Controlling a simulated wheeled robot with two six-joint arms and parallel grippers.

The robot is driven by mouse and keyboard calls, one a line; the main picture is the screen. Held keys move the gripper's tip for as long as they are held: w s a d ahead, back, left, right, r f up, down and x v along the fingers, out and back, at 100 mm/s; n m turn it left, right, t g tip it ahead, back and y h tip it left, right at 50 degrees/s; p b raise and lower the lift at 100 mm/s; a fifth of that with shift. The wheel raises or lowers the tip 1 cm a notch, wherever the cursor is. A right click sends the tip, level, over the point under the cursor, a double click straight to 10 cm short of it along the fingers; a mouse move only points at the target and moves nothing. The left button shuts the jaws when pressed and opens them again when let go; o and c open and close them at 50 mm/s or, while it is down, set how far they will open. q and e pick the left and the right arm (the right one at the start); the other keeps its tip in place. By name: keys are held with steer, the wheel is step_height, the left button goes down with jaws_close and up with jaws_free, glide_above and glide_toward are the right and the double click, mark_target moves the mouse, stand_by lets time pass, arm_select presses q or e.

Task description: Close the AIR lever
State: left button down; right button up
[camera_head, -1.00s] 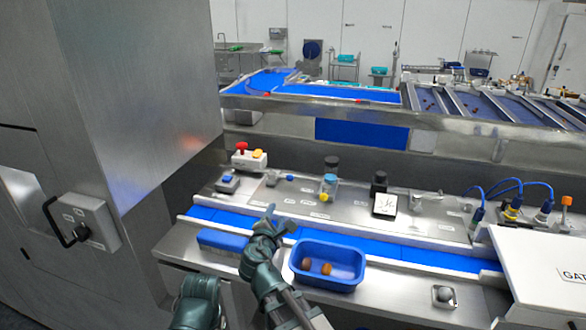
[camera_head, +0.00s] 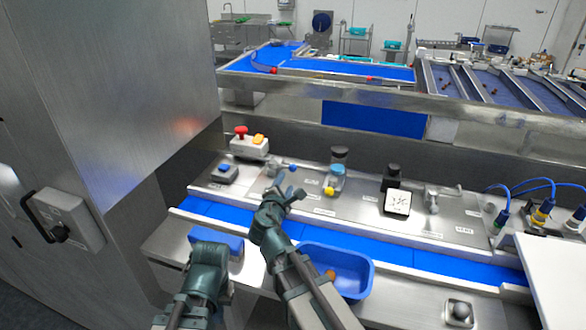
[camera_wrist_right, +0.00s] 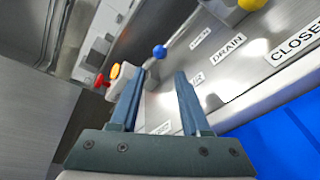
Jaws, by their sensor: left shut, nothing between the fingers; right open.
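The lever with a blue ball knob (camera_head: 292,168) stands on the steel control panel. It also shows in the right wrist view, knob (camera_wrist_right: 159,52) and thin rod, just beyond my fingertips. A nearby label is partly hidden and ends in R; I cannot read all of it. My right gripper (camera_head: 286,190) is open and empty in front of the lever; in the wrist view its fingers (camera_wrist_right: 158,85) are apart, with the knob near the left fingertip, and contact cannot be told. My left gripper (camera_head: 212,246) is shut and empty, low at the left over the front ledge; its fingertips are unclear.
A box with red and yellow buttons (camera_head: 249,146) and a blue-button box (camera_head: 224,173) stand left of the lever. A yellow-knobbed valve (camera_head: 329,190) stands right. The blue belt (camera_head: 235,219) and a blue bin (camera_head: 350,262) holding dates lie in front.

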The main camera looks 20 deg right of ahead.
mark_target(292, 169)
steer(key=b+x, duration=0.2)
steer(key=x, duration=1)
steer(key=shift+w+d+f, duration=0.15)
steer(key=shift+w+d, duration=0.05)
steer(key=shift+w, duration=0.05)
jaws_close()
stand_by(0.9)
